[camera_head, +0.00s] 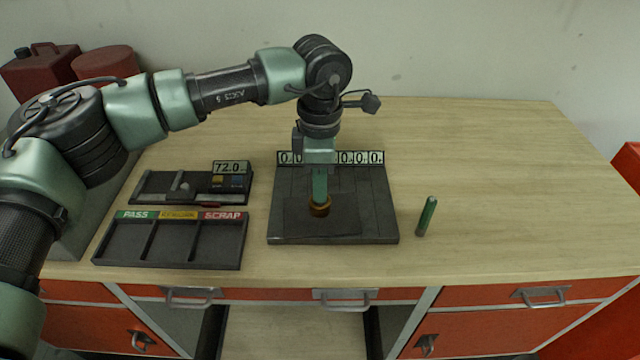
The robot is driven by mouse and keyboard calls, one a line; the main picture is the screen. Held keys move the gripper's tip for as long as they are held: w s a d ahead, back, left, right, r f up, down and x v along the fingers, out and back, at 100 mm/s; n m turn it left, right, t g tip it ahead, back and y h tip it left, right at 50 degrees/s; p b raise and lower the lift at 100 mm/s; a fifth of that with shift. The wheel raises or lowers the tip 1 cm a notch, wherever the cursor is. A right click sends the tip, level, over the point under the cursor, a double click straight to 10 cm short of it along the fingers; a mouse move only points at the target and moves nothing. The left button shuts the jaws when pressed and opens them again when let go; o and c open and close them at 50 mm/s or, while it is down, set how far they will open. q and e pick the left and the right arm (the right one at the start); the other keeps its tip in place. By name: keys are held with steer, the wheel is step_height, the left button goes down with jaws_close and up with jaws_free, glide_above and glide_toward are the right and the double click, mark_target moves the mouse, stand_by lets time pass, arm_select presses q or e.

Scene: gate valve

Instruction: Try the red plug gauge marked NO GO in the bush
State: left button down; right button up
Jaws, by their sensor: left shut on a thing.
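My left gripper (319,188) points straight down over the bush (319,209), a small brass ring on the dark fixture plate (382,232). The fingers are shut, with their tips at the top of the bush. What they hold is hidden behind them. I cannot make out the red plug gauge or its NO GO mark, nor whether anything is inside the bush. My right gripper is not in view.
A dark tray (150,263) with PASS, SCRAP and a yellow middle label stands left of the fixture. Behind it is a rack (160,180) with a 72.0 display; a small red piece (206,206) lies at its front edge. The bench (510,190) is clear at the right.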

arm_select(q)
steer(key=shift+r+p, duration=0.4)
steer(key=shift+r, duration=0.95)
steer(key=shift+r+p, duration=1.2)
steer(key=shift+r, duration=1.25)
